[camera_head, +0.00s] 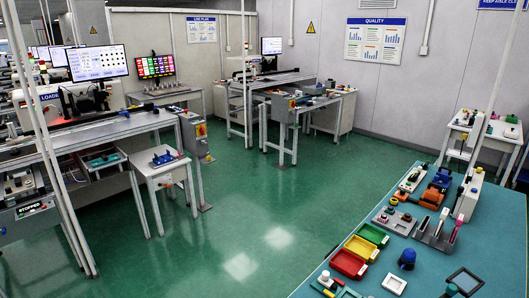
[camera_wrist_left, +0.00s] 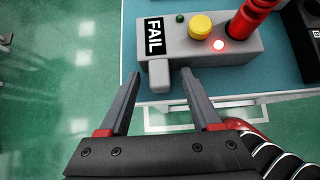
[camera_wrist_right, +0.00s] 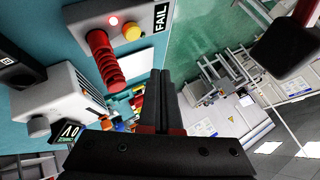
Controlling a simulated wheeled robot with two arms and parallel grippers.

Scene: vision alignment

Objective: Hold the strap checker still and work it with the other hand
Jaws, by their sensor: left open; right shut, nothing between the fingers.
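The strap checker (camera_wrist_left: 180,52) is a grey box with a black FAIL display (camera_wrist_left: 154,37), a yellow button (camera_wrist_left: 200,27), a lit red lamp (camera_wrist_left: 218,45) and a red coiled cord (camera_wrist_left: 247,20). A grey tab (camera_wrist_left: 159,75) sticks out of its near side. My left gripper (camera_wrist_left: 159,77) is open, its fingertips on either side of the tab, with gaps visible. The checker (camera_wrist_right: 108,22) also shows at the top of the right wrist view. My right gripper (camera_wrist_right: 160,78) is shut and empty, apart from the checker. Neither gripper shows in the head view.
A pale device with a knob (camera_wrist_right: 38,127) stands beside the checker in the right wrist view. The teal bench (camera_head: 375,278) holds red, yellow and green trays (camera_head: 348,263) and several tools. Green floor (camera_head: 240,215) lies open beyond it.

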